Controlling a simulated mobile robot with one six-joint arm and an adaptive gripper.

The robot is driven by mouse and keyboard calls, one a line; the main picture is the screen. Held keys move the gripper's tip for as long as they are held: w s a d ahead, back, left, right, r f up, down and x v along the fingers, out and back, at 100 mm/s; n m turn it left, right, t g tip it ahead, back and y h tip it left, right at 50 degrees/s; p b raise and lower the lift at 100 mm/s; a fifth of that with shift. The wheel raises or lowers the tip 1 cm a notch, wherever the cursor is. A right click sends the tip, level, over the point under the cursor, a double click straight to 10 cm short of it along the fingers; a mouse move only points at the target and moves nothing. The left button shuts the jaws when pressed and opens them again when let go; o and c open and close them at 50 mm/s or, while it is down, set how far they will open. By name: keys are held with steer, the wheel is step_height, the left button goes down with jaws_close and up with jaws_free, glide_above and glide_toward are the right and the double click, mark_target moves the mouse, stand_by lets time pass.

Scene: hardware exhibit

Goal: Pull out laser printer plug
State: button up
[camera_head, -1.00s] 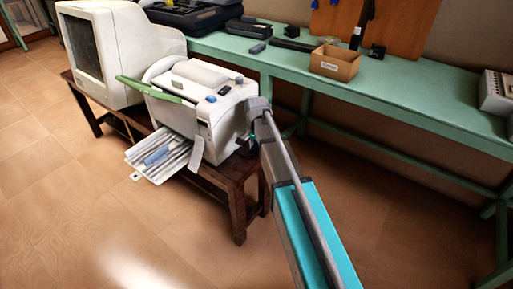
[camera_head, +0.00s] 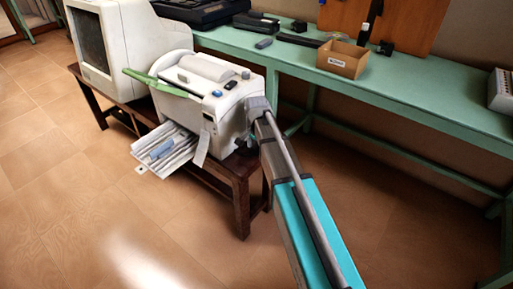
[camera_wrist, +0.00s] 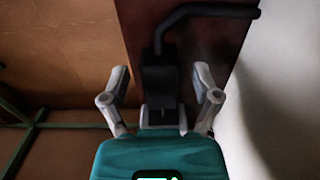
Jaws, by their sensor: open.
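The white laser printer (camera_head: 228,112) stands on a dark wooden bench, with a green flap and a paper tray at its front. Its pale side also fills the right of the wrist view (camera_wrist: 282,90). In the wrist view a black plug (camera_wrist: 160,72) with a black cable curving up and right lies straight ahead. My gripper (camera_wrist: 160,80) is open, one finger on each side of the plug, with visible gaps on both sides. In the head view my arm reaches to the printer's right side, and the plug and fingers cannot be made out clearly.
The dark wooden bench (camera_head: 241,178) also carries a bulky old monitor (camera_head: 108,45) at left. A long green table (camera_head: 420,98) runs behind, with a small cardboard box (camera_head: 341,60) and dark tools on it. The tiled floor in front is clear.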

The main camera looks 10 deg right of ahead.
steer(key=shift+w+d, duration=0.1)
steer(key=shift+w+d, duration=0.7)
steer(key=shift+w, duration=0.1)
steer(key=shift+w+d+r+p, duration=0.4)
steer(key=shift+d, duration=0.1)
step_height(320, 180, up, 13)
steer(key=p, duration=1.3)
steer(key=s+d+r+n+p, duration=0.3)
steer(key=s+r+n+p, duration=0.3)
steer(key=s+r+p, duration=0.7)
steer(key=shift+s+r+n+p, duration=0.3)
steer(key=shift+s+r+p, duration=0.1)
steer(key=shift+s, duration=1.15)
steer(key=s+r+n+p, duration=0.2)
steer(key=s+r+p, duration=0.2)
steer(key=s, duration=0.2)
steer(key=shift+d, duration=0.4)
